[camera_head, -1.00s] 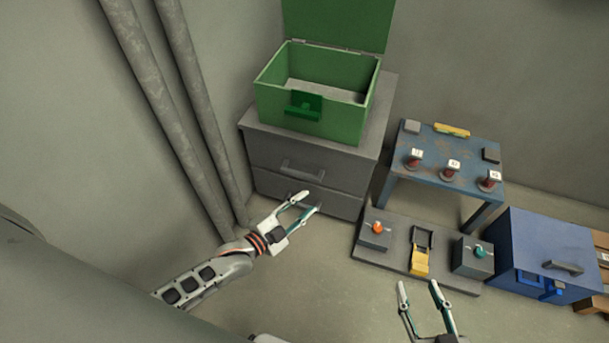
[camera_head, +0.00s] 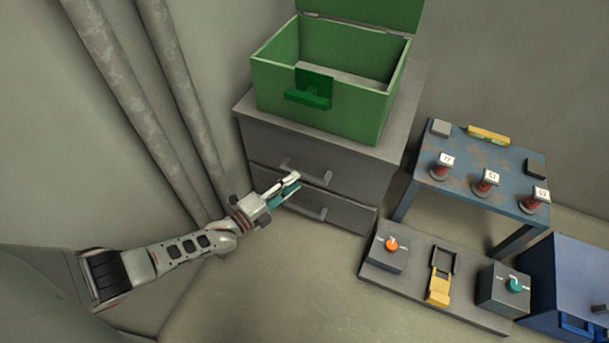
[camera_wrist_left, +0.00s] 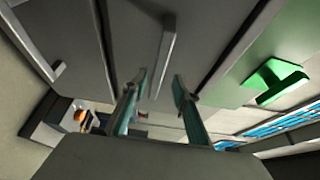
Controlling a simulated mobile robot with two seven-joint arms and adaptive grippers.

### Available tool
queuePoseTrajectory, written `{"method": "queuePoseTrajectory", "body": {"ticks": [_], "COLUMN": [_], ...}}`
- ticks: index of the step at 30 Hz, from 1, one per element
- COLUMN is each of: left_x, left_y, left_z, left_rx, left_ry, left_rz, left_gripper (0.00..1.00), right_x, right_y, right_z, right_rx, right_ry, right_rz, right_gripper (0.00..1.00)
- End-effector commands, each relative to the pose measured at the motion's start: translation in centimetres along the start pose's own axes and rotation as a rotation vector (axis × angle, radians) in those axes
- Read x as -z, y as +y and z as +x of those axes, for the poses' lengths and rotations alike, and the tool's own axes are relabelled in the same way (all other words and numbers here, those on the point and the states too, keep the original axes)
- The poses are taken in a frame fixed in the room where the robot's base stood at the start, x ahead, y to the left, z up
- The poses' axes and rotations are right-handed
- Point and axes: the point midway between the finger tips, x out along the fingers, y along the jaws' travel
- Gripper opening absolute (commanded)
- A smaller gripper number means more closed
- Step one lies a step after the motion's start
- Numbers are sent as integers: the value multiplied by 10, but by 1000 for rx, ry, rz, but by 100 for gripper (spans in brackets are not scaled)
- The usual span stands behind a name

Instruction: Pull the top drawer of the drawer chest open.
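The grey drawer chest (camera_head: 400,118) stands against the wall with two drawers, both apparently shut. The top drawer (camera_head: 345,168) has a bar handle (camera_head: 310,173), which also shows in the left wrist view (camera_wrist_left: 167,45). The lower drawer has a similar handle (camera_head: 308,211). My left gripper (camera_head: 297,183) is just in front of the top drawer, at its handle. In the left wrist view its two fingers (camera_wrist_left: 160,76) are apart, with the handle bar running between their tips; I see a gap and no clear contact. My right gripper is out of view.
An open green box (camera_head: 325,115) stands on the chest. A blue table (camera_head: 470,195) with several stamp-like items, a floor panel (camera_head: 410,270) with knobs and a blue box (camera_head: 580,285) are to the right. Pipes (camera_head: 170,110) run along the left wall. The floor before the chest is clear.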

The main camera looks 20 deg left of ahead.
Motion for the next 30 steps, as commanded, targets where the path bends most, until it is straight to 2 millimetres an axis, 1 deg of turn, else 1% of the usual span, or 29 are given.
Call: {"method": "queuePoseTrajectory", "body": {"ticks": [1,6,9,14,21,22,25,30], "left_x": [2,2,2,1,1,1,1,1], "left_y": [6,6,6,3,2,2,2,2], "left_z": [6,30,40,48,50,50,49,49], "left_rx": [-5,-7,-7,-5,-3,-3,-3,-3], "left_ry": [1,1,1,1,1,1,1,1], "left_rz": [-3,-4,-4,-3,-3,-3,-3,-3], "left_gripper": [29,29,29,29,29,27,1,0], "right_x": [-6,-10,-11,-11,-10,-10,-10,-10], "right_y": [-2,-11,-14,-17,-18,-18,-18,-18], "right_z": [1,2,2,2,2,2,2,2], "right_rx": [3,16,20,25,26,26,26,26], "right_ry": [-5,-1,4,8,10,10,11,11], "right_rz": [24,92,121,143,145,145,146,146], "right_gripper": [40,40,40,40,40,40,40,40]}}
